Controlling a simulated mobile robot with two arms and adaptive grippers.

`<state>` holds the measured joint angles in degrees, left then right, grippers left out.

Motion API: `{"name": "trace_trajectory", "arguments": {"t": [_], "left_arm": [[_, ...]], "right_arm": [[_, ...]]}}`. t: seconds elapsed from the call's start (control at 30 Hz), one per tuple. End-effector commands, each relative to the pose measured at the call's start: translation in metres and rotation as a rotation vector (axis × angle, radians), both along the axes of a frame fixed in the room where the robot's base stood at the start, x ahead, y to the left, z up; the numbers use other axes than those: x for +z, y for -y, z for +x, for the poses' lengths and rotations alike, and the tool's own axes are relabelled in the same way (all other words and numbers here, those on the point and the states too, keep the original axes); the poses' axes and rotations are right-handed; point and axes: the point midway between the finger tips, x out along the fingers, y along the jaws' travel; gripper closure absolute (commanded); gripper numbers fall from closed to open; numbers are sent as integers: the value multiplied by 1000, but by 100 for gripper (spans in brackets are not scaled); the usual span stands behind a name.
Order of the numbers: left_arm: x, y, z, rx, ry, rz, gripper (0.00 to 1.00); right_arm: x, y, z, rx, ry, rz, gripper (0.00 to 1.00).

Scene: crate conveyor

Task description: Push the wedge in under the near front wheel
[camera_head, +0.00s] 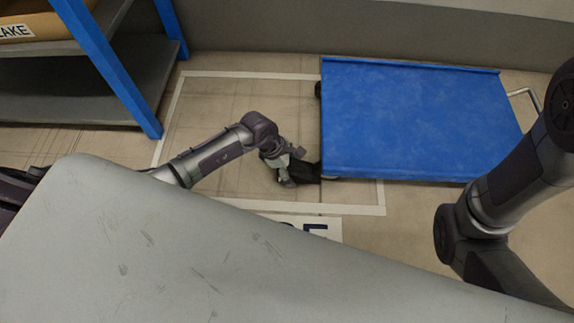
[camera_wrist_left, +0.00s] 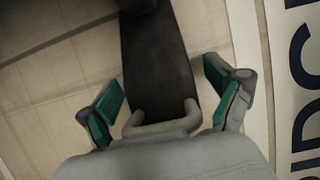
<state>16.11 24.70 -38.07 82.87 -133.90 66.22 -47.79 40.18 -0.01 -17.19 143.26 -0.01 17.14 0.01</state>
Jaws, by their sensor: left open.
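A dark wedge (camera_head: 306,172) lies on the floor at the near left corner of the blue cart (camera_head: 420,120). Its far end reaches that corner, where the near front wheel is mostly hidden by the deck and the wedge. My left gripper (camera_head: 288,170) is low at the wedge's rear end. In the left wrist view the wedge (camera_wrist_left: 157,65) runs away from me between the two green-padded fingers (camera_wrist_left: 163,95). The fingers are open, with gaps on both sides. Contact between wedge and wheel cannot be told. My right gripper is out of view.
A white line (camera_head: 265,75) frames the floor area around the cart's left end. A blue-posted shelf (camera_head: 100,65) stands at the left. A grey surface (camera_head: 200,250) fills the foreground. The cart's other left wheel (camera_head: 318,89) shows at the far corner.

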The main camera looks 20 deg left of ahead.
Motion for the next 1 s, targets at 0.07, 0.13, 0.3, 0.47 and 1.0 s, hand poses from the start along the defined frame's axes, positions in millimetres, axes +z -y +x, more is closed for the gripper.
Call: {"name": "trace_trajectory", "arguments": {"t": [0.07,0.13,0.3,0.47,1.0], "left_arm": [[-3,1,0,0,0,-1,8],[-3,1,1,0,0,0,8],[-2,1,1,-1,0,0,8],[-2,1,0,-1,0,0,28],[-3,1,0,-1,0,0,11]], "right_arm": [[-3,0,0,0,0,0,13],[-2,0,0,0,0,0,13],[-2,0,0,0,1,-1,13],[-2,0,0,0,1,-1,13],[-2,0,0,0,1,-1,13]]}}
